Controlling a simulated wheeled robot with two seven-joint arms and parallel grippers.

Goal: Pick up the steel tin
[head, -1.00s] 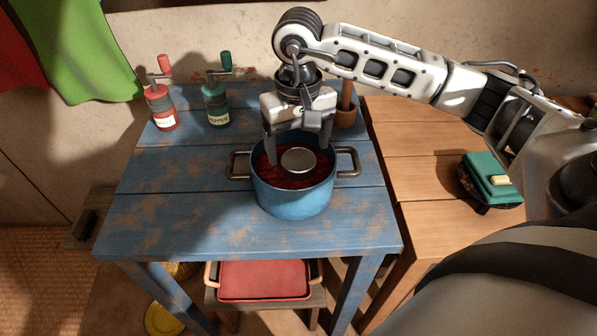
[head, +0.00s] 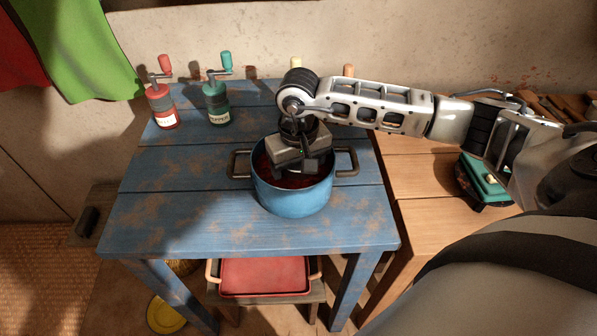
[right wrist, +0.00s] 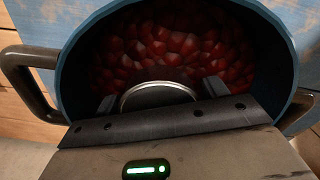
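The steel tin (right wrist: 158,96) is a round grey tin, seen from above in the right wrist view. It stands inside the blue pot (head: 292,203) among red contents. In the head view the tin is hidden behind my right gripper (head: 303,158), which reaches down into the pot from above. In the right wrist view my right gripper (right wrist: 159,95) has one finger on each side of the tin, with a narrow gap seeming to show beside each. It is open; the tin's lower part is hidden. My left gripper is not in view.
The pot stands on a worn blue table (head: 160,220), its two handles sticking out. A red grinder (head: 161,107) and a green grinder (head: 217,104) stand at the back left. A teal box (head: 485,180) lies on the wooden table (head: 430,220) at right. The table's front left is clear.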

